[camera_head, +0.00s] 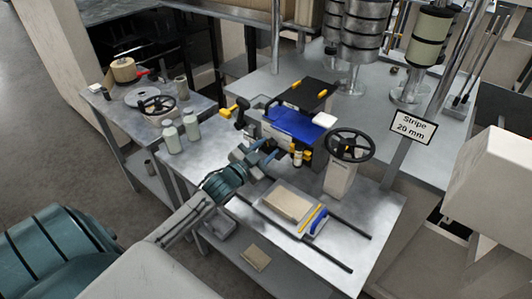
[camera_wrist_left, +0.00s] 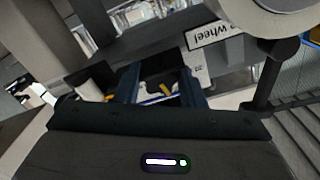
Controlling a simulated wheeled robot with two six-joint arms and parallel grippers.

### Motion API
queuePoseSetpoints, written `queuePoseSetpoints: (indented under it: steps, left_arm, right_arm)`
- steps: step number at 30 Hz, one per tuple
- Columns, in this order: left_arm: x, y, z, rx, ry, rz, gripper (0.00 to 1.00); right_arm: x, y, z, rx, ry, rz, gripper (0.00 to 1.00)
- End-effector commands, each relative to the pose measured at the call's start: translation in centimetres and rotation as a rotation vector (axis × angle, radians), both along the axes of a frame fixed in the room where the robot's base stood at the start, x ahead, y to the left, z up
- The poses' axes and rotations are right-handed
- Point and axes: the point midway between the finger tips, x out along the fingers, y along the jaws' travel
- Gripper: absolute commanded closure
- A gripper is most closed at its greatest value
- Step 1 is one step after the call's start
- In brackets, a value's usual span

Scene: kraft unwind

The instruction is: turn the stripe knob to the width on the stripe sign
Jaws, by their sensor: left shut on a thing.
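The stripe sign (camera_head: 413,127) stands at the right of the table in the head view and reads "Stripe 20 mm". My left gripper (camera_head: 268,154) reaches in from the left to the front of the machine with the blue top (camera_head: 294,124). Its two fingers also show in the wrist view (camera_wrist_left: 160,88), around a small dark part. It is shut on this part, which looks like the stripe knob; the fingers hide most of it, and no scale or pointer can be read. My right gripper is not in view.
A black handwheel (camera_head: 351,145) stands right of the machine. A "wheel" label (camera_wrist_left: 213,31) shows in the wrist view. Yellow-and-black fittings (camera_head: 299,156) sit right of the gripper. Two pale bottles (camera_head: 181,133) stand at left. A beige block (camera_head: 287,203) lies in front between dark rails.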

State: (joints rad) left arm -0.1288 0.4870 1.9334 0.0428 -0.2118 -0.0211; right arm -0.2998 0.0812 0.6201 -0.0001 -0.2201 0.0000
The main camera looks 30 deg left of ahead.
Motion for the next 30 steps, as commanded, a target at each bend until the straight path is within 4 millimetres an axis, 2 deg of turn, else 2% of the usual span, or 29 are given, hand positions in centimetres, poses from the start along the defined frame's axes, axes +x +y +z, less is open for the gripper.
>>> queuePoseSetpoints:
  steps: [12, 28, 29, 30]
  left_arm:
    - [-0.01, 0.12, -0.10, 0.176, -0.012, 0.000, 0.87]
    - [-0.01, 0.12, -0.06, 0.197, -0.012, 0.001, 0.87]
    - [-0.01, 0.12, -0.06, 0.197, -0.012, 0.001, 0.60]
    - [-0.02, 0.11, -0.06, 0.197, -0.012, 0.001, 0.52]
  right_arm:
    - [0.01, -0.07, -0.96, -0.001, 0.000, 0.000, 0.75]
    - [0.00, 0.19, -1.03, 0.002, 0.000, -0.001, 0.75]
    - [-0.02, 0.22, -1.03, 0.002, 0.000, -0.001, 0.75]
    - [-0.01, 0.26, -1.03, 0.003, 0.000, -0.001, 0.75]
